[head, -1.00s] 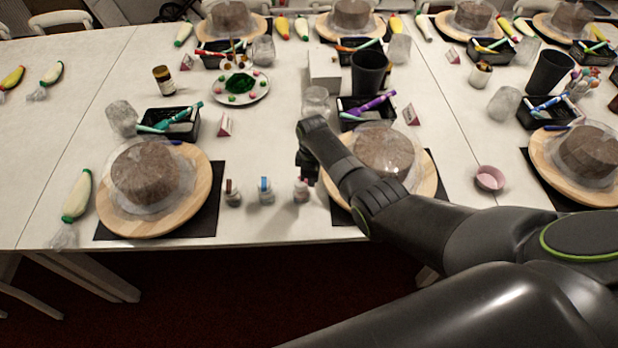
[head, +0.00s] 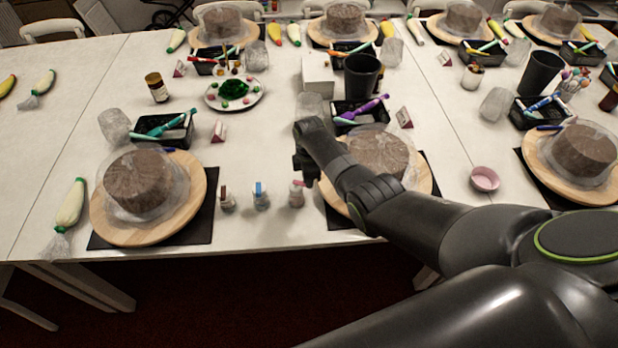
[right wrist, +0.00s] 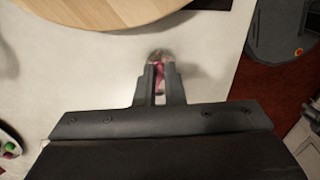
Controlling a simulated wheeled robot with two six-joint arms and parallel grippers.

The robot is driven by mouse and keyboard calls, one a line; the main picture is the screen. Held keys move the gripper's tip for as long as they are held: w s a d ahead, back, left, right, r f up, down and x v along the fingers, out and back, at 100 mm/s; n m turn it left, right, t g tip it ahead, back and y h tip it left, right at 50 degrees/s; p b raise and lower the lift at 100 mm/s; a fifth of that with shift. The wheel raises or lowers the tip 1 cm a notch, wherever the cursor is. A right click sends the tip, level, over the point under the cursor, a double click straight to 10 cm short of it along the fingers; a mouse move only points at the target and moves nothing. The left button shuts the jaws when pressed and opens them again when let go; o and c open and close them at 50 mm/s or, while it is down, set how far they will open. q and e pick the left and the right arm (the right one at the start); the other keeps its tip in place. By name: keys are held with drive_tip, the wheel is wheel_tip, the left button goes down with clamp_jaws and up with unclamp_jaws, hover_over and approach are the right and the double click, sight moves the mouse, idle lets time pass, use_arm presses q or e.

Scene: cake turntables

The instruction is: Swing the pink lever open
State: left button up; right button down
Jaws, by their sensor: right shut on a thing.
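A small clear bottle with a pink lever (head: 298,184) on top stands near the table's front edge, at the right end of a row of three. My right gripper (head: 303,177) comes down over it from above. In the right wrist view, my right gripper (right wrist: 160,78) has its two fingers close together on the pink lever (right wrist: 159,72); the fingers partly hide it. The lever's exact angle is hard to tell. The bottle with a blue top (head: 261,193) and the one with a brown top (head: 226,197) stand to its left. My left gripper is not in view.
A cake on a wooden turntable (head: 98,222) stands left of the bottles. Another turntable (head: 421,186) is right of them, partly behind my arm. A pink bowl (head: 485,178) is further right. The table strip in front of the bottles is clear.

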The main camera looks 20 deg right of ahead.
idle(0.6)
drive_tip(key=c, duration=1.5)
unclamp_jaws()
drive_tip(key=shift+r, duration=0.15)
drive_tip(key=shift+r, duration=0.3)
wheel_tip(320, 180, up, 17)
drive_tip(key=b, duration=0.1)
drive_tip(key=shift+f, duration=0.2)
drive_tip(key=shift+s, duration=0.1)
